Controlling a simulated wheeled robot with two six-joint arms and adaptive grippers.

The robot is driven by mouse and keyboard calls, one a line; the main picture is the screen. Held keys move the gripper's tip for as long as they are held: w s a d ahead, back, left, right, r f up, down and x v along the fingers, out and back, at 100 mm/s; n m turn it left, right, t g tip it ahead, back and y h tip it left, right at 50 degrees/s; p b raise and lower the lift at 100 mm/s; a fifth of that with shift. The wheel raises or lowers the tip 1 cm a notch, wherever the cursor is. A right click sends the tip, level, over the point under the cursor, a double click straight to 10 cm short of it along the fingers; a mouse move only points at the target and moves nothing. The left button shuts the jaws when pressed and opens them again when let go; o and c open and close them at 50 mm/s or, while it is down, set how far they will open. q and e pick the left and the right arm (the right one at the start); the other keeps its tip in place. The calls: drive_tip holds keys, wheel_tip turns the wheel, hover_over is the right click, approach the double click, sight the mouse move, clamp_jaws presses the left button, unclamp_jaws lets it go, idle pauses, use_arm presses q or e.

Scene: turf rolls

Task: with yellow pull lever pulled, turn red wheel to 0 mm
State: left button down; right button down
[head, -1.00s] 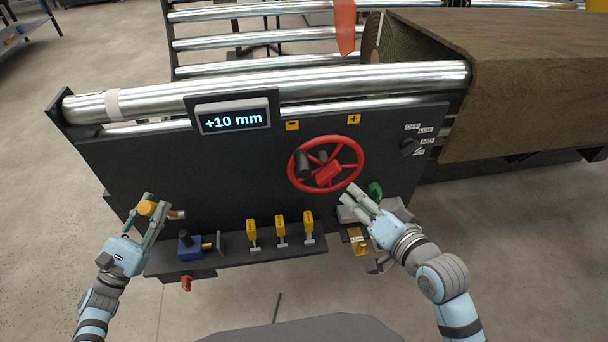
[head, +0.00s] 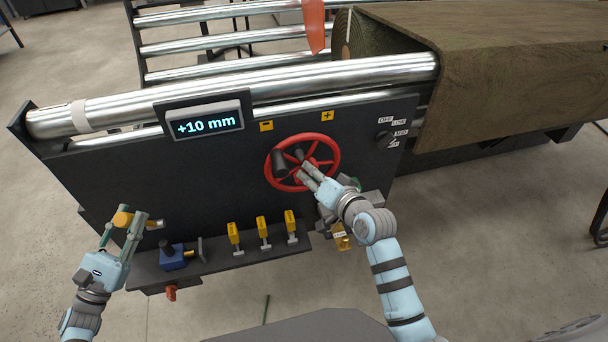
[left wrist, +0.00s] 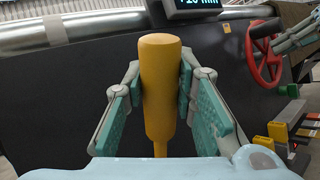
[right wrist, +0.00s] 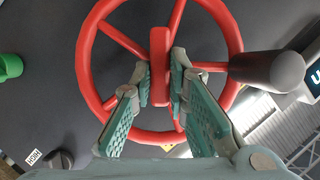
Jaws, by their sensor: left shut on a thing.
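The yellow pull lever (head: 122,218) sits at the left of the dark panel. My left gripper (head: 131,219) is shut on it; the left wrist view shows the yellow handle (left wrist: 160,85) between both fingers. The red wheel (head: 335,150) is on the panel's right half, with a dark knob (head: 279,163) at its upper left. My right gripper (head: 309,174) is in front of the wheel's hub. In the right wrist view its fingers are apart, one on each side of the red hub block (right wrist: 160,62); contact cannot be told. The display (head: 206,123) reads +10 mm.
Several yellow-handled levers (head: 263,229) and a blue block (head: 174,256) stand on the ledge below the panel. Minus (head: 266,126) and plus (head: 327,116) labels sit above the wheel. A black selector knob (head: 384,138) is at the right. Metal rollers run behind the panel.

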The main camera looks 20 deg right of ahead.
drive_tip(key=shift+f+n, duration=0.15)
drive_tip(key=shift+n, duration=0.15)
drive_tip(key=shift+s+n+g+h, duration=0.1)
drive_tip(key=shift+n+g+h, duration=0.2)
drive_tip(key=shift+n+h, duration=0.7)
drive_tip(key=shift+a+n+h, duration=0.1)
drive_tip(key=shift+n+h, duration=0.3)
drive_tip(key=shift+n, duration=0.4)
drive_tip(key=shift+f, duration=0.1)
drive_tip(key=c, duration=1.6)
unclamp_jaws()
drive_tip(key=shift+o, duration=0.2)
drive_tip(key=shift+r, duration=0.2)
approach(307, 138)
drive_tip(key=x, duration=0.5)
drive_tip(key=shift+f, duration=0.1)
